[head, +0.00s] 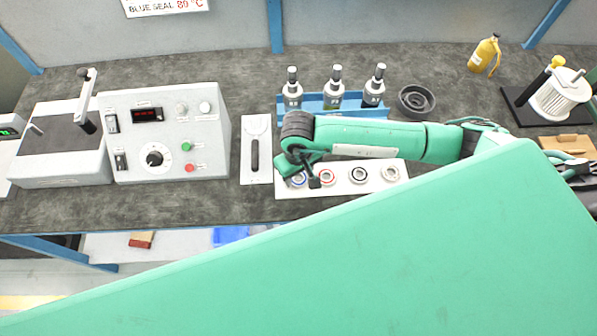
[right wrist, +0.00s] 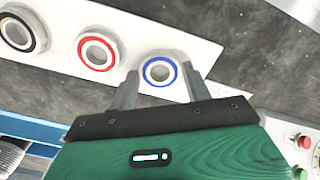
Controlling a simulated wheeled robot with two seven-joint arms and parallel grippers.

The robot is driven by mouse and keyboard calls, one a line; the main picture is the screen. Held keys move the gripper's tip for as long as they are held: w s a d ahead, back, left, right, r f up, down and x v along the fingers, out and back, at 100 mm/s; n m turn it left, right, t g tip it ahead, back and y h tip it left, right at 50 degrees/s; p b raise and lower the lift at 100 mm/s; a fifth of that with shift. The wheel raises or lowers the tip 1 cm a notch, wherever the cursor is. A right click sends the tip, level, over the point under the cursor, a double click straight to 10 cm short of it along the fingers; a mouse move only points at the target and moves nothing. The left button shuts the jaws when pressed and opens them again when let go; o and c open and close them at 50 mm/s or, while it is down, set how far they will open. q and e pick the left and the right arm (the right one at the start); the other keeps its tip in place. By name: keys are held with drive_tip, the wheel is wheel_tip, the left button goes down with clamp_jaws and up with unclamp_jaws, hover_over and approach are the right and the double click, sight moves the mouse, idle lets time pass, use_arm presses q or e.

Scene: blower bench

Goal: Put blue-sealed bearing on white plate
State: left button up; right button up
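The blue-sealed bearing (right wrist: 147,71) lies flat on a white board (right wrist: 197,50), at the end of a row, with a blue ring around its bore. It also shows in the head view (head: 299,181), partly hidden by my gripper. My right gripper (right wrist: 161,88) is open, its two fingers pointing towards this bearing on either side of its near edge; I cannot tell whether they touch it. In the head view the right gripper (head: 304,178) is over the board's left end. A separate white plate (head: 247,165) with a dark-handled tool lies left of the board. My left gripper is not in view.
A red-ringed bearing (right wrist: 83,52) and darker and pale ones share the board. Behind stand bottles in a blue rack (head: 312,105) and a dark round dish (head: 416,101). A control box (head: 208,150) stands left. The bench's front left strip is clear.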

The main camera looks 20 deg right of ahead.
drive_tip(key=shift+o, duration=1.4)
drive_tip(key=shift+r, duration=0.4)
wheel_tip(320, 180, up, 12)
drive_tip(key=b, duration=0.2)
drive_tip(key=shift+f, duration=0.2)
